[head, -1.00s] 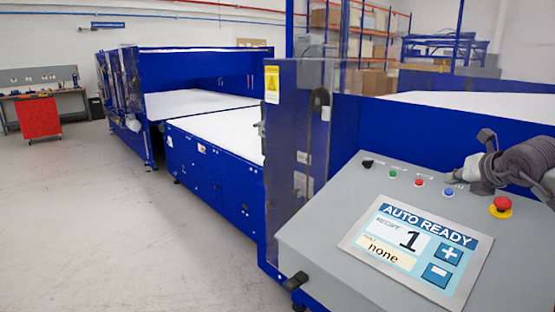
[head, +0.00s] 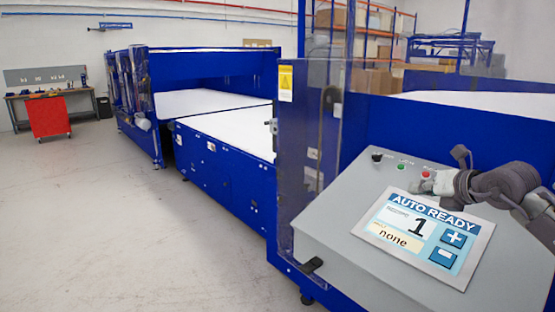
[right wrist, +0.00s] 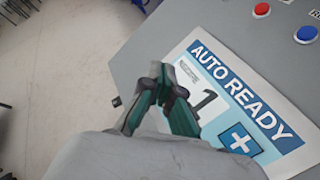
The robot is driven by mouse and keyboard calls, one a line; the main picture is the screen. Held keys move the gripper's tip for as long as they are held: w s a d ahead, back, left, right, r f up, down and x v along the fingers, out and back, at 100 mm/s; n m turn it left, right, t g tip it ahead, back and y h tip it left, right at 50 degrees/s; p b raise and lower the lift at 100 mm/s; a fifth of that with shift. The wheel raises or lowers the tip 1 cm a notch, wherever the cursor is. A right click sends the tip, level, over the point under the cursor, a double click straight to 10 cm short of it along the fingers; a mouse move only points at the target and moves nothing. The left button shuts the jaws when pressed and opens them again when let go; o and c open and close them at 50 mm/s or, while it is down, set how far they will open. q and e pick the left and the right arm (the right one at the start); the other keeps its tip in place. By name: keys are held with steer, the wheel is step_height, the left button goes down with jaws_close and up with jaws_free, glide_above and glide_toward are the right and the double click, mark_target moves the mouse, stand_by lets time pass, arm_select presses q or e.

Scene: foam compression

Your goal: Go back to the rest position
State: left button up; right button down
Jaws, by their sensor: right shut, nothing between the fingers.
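My right gripper (head: 445,171) is shut and empty over the upper right of the grey control panel (head: 330,210). In the right wrist view its green-padded fingers (right wrist: 164,84) are in front of the left part of the touchscreen. The touchscreen (head: 425,238) reads AUTO READY, recipe 1 and none. In the head view the gripper and wrist hide the blue button and the red emergency stop. My left gripper is in neither view.
The panel carries a black knob (head: 377,157), a green button (head: 401,163) and a red button (head: 426,175); a blue button (right wrist: 305,34) shows in the right wrist view. The blue machine (head: 228,165) with white beds stands behind. The floor at left is clear, with a red cabinet (head: 49,118) farther back.

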steer(key=s+a+f+m+t+y, duration=0.15)
steer(key=s+a+y, duration=0.3)
steer(key=a, duration=0.55)
steer(key=s+a+m+t+y, duration=0.2)
steer(key=s+a+m+y, duration=0.3)
steer(key=a, duration=0.6)
steer(key=s+d+f+m+h, duration=0.4)
steer(key=d+f+m+h, duration=0.2)
steer(key=f+m+h, duration=0.35)
steer(key=s+d+f+m+h, duration=0.5)
steer(key=f+m+h, duration=0.2)
steer(key=f+m, duration=0.45)
steer(key=s+a+f+m+g+y, duration=0.1)
steer(key=s+f+m+g+y, duration=0.1)
steer(key=s+f+g, duration=0.75)
steer(key=s+a+f+m+g+y, duration=0.1)
steer(key=s+a+f+m+g, duration=0.35)
steer(key=s, duration=1.05)
step_height(320, 180, down, 27)
steer(key=s+d+n, duration=0.2)
steer(key=d, duration=0.1)
steer(key=s+d+f, duration=0.2)
steer(key=s+f, duration=1.4)
steer(key=shift+d+n, duration=0.3)
steer(key=shift+d, duration=0.05)
